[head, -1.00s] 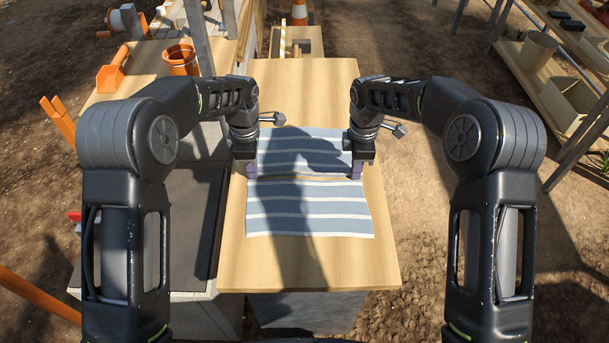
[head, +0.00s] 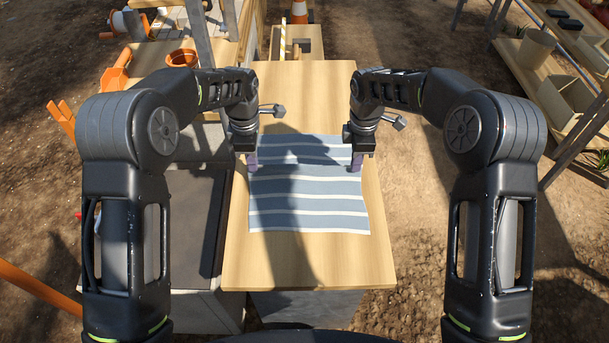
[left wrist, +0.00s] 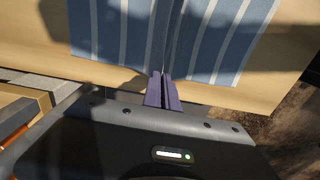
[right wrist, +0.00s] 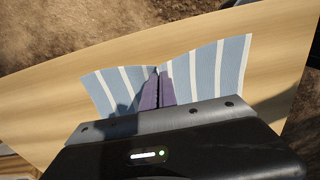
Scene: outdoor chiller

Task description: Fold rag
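The rag (head: 335,205), blue-grey with white stripes, lies on the wooden table (head: 345,268), its middle raised in a fold line between my grippers. My left gripper (head: 252,160) is shut on the rag's left edge near the middle. My right gripper (head: 356,161) is shut on the right edge across from it. In the left wrist view the purple fingers (left wrist: 161,80) are together where the rag (left wrist: 215,45) creases. In the right wrist view the fingers (right wrist: 157,78) pinch the rag (right wrist: 215,70), which spreads as a V. My arms' shadow covers part of it.
Bare table top lies in front of the rag and behind it. A dark slab (head: 190,215) adjoins on the left, with an orange pot (head: 182,58) behind. Shelves with tan containers (head: 565,105) stand at the far right, apart from the table.

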